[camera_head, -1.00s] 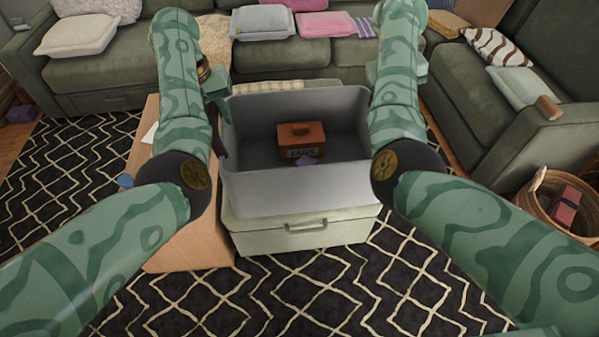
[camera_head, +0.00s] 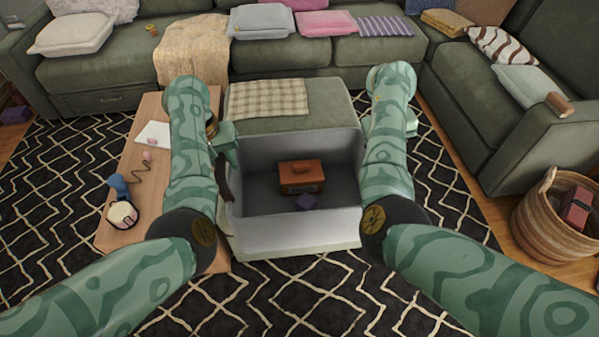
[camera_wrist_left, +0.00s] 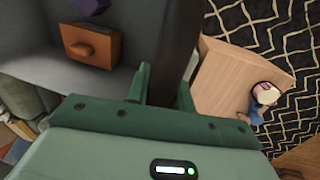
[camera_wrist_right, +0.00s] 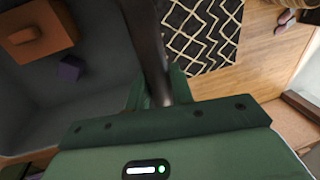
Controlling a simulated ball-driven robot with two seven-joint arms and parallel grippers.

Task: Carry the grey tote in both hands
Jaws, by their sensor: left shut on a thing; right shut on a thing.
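The grey tote (camera_head: 295,236) is held between my two arms in the head view, its open top facing up. Inside it lie an orange-brown box (camera_head: 301,176) and a small purple block (camera_head: 306,202). My left gripper (camera_head: 228,160) is shut on the tote's left wall; the left wrist view shows its fingers (camera_wrist_left: 165,88) on the dark rim. My right gripper (camera_wrist_right: 158,90) is shut on the right wall in the right wrist view; my forearm mostly hides it in the head view.
A green ottoman (camera_head: 320,108) with a checked cloth stands behind the tote. A wicker basket (camera_head: 545,235) stands at right. Sofas close the back. Patterned rug is clear in front.

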